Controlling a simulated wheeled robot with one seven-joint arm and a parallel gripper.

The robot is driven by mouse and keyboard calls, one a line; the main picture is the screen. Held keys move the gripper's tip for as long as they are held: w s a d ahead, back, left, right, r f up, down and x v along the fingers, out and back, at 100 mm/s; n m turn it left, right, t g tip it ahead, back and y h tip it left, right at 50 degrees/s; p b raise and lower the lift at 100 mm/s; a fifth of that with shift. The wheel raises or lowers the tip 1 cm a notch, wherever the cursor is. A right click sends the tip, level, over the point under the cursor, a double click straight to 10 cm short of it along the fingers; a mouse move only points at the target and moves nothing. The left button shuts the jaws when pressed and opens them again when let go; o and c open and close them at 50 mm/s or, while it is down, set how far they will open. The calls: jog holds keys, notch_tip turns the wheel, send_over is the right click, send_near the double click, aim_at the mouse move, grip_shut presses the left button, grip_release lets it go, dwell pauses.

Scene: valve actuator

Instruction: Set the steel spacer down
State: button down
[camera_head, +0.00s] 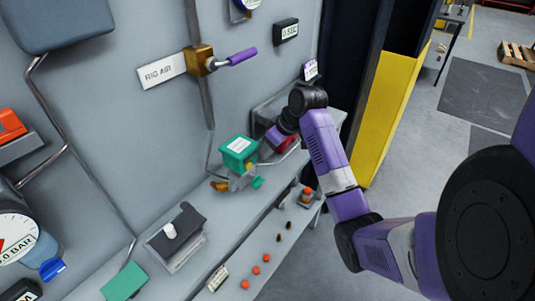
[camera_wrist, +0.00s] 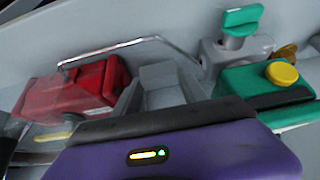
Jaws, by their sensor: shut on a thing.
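My gripper (camera_head: 272,140) reaches in over the back of the bench, just right of a green box, and it is shut. I cannot make out the spacer in the head view.
The green box (camera_head: 238,151) with a yellow button stands close left of my gripper. A red part (camera_wrist: 75,88) and a bent metal rod (camera_wrist: 125,46) are close by. A grey wall stands behind. The bench (camera_head: 222,237) carries several orange and black knobs.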

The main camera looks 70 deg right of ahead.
notch_tip(320, 180, up, 17)
jog(key=p, duration=0.1)
jog(key=shift+r+p, duration=0.15)
jog(key=shift+p, duration=0.2)
